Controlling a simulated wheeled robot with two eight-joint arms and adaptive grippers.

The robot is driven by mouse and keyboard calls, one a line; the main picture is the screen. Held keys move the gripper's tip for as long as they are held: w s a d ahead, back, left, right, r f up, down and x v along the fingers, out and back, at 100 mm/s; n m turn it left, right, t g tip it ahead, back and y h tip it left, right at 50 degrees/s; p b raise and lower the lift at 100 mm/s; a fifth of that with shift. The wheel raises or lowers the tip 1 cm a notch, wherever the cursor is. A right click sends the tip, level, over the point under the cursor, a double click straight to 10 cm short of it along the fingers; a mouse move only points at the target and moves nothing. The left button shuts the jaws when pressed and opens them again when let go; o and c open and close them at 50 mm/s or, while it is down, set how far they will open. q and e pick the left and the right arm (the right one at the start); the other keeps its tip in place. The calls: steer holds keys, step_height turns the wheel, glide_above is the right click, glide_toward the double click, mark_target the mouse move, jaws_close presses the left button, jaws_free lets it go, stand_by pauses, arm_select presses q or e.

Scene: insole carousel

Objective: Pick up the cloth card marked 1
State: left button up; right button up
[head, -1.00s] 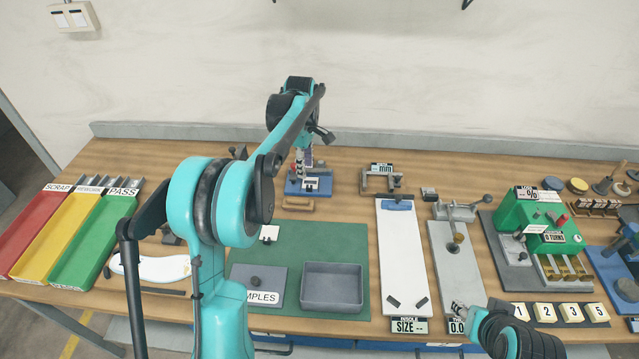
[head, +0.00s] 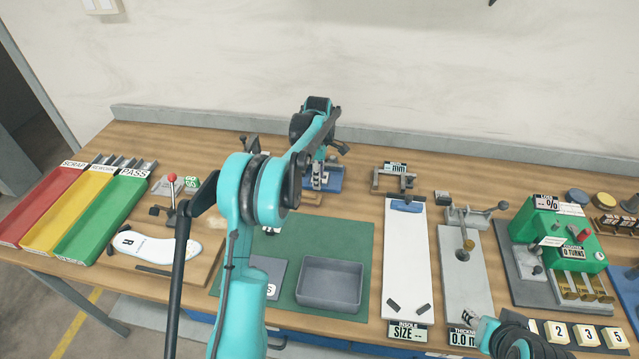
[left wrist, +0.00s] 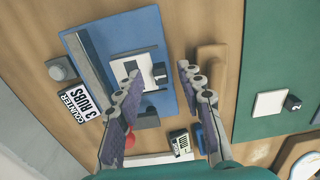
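In the left wrist view, a white card (left wrist: 122,70) with a small black grip block (left wrist: 159,74) lies on the blue base (left wrist: 147,30) of the rub tester. No number is readable on it. My left gripper (left wrist: 158,68) is open, with its fingertips on either side of the block and nothing clearly clamped. In the head view, my left gripper (head: 320,178) is over the blue tester at the back, and the arm hides part of it. A second white card (left wrist: 268,104) lies on the green mat. My right gripper is not clearly visible.
A counter label (left wrist: 82,100) reads 3 RUBS. A wooden handle-like piece (left wrist: 208,75) lies beside the tester. A grey tray (head: 332,284) stands on the green mat (head: 345,232). Numbered tiles (head: 586,335) line the right front. Red, yellow and green bins (head: 112,215) are at left.

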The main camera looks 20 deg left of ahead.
arm_select(q)
steer(key=shift+f, duration=0.15)
jaws_close()
